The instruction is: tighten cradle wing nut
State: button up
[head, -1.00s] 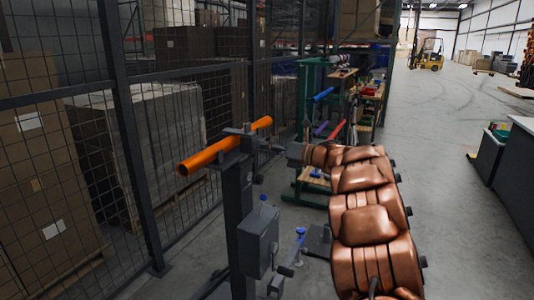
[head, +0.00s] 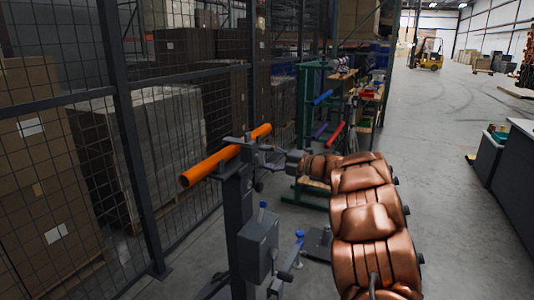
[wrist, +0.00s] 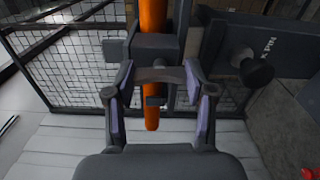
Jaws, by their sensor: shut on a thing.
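An orange tube (head: 225,157) lies in a dark grey cradle at the top of a grey stand (head: 238,205). In the wrist view the tube (wrist: 153,20) runs up the middle, crossed by the grey cradle block (wrist: 155,46). My gripper (head: 262,150) is at the cradle's right side. In the wrist view its two purple-padded fingers (wrist: 157,78) are set wide, one on each side of a dark, curved wing nut (wrist: 160,74). The gripper is shut on the wing nut. The nut's threaded shaft cannot be made out.
A dark knob (wrist: 253,70) on a plate lettered "K PIN" is right of my fingers. A grey box (head: 258,242) and blue-tipped handle (head: 304,236) are lower on the stand. A mesh fence (head: 75,130) stands close behind, left. A green rack (head: 310,105) stands beyond; the right-hand floor is open.

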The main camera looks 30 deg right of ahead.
jog(key=m+p, duration=0.3)
jog(key=m, duration=0.1)
jog(key=shift+r+m, duration=0.15)
jog(key=shift+m, duration=0.15)
jog(key=m+p, duration=0.4)
jog(key=m, duration=0.3)
jog(key=m+p, duration=0.5)
jog(key=m, duration=0.3)
jog(key=m+p, duration=0.5)
jog(key=m, duration=0.2)
jog(key=shift+s+a+f+m, duration=0.2)
jog(key=shift+a+f+m, duration=0.15)
jog(key=shift+f+m, duration=0.05)
jog(key=m, duration=0.4)
jog(key=shift+r, duration=0.1)
jog(key=shift+m, duration=2)
jog(key=o, duration=1.2)
jog(key=shift+r, duration=0.1)
jog(key=shift+c, duration=0.2)
